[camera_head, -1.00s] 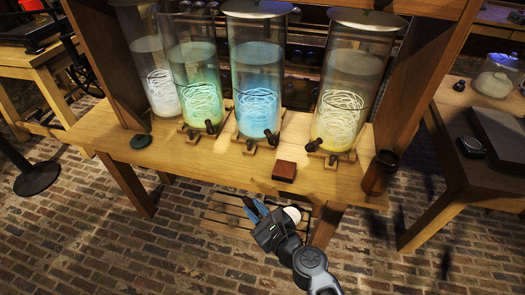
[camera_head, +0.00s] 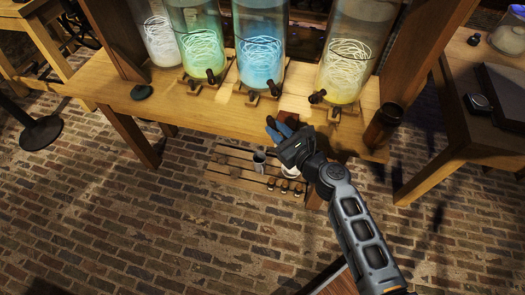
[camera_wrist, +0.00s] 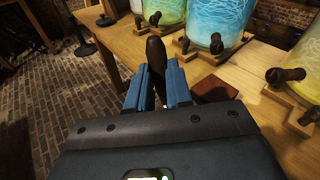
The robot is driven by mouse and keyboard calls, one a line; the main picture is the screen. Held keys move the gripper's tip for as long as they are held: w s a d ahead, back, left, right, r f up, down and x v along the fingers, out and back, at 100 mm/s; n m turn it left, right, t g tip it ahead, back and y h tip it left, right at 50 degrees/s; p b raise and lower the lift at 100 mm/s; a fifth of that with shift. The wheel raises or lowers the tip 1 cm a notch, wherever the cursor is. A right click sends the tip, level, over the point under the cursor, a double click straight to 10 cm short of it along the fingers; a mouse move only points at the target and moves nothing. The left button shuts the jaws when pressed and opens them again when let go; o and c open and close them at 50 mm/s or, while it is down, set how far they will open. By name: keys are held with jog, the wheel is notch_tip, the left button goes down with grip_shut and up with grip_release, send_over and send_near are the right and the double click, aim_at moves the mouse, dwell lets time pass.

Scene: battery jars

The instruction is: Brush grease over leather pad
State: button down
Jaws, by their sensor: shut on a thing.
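My gripper (camera_head: 279,127) is at the front edge of the wooden table, beside the leather pad. In the wrist view, its two blue fingers (camera_wrist: 158,70) are shut on an upright dark-brown rounded handle (camera_wrist: 156,52), which looks like the brush. Its bristles are not visible. The leather pad (camera_wrist: 214,90), a small reddish-brown block, lies on the table just right of the fingers in the wrist view. In the head view the pad (camera_head: 291,117) is partly covered by my gripper. I cannot make out any grease.
Jars of glowing liquid, one blue (camera_head: 262,48), stand along the table (camera_head: 215,110), with taps at their front. A dark cup (camera_head: 384,125) stands at the right and a black disc (camera_head: 141,92) at the left. A slatted shelf (camera_head: 235,178) with small items is below.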

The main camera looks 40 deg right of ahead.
jog(key=w+d+r+m+t, duration=0.1)
jog(key=w+d+r, duration=0.3)
jog(key=r, duration=0.2)
jog(key=w+d+r+t, duration=0.1)
jog(key=w+d+r, duration=0.3)
jog(key=r, duration=0.2)
jog(key=shift+y, duration=0.3)
notch_tip(320, 180, down, 5)
jog(key=b, duration=0.4)
jog(key=shift+a+f+b, duration=0.15)
jog(key=shift+f+b, duration=0.05)
jog(key=shift+b, duration=0.15)
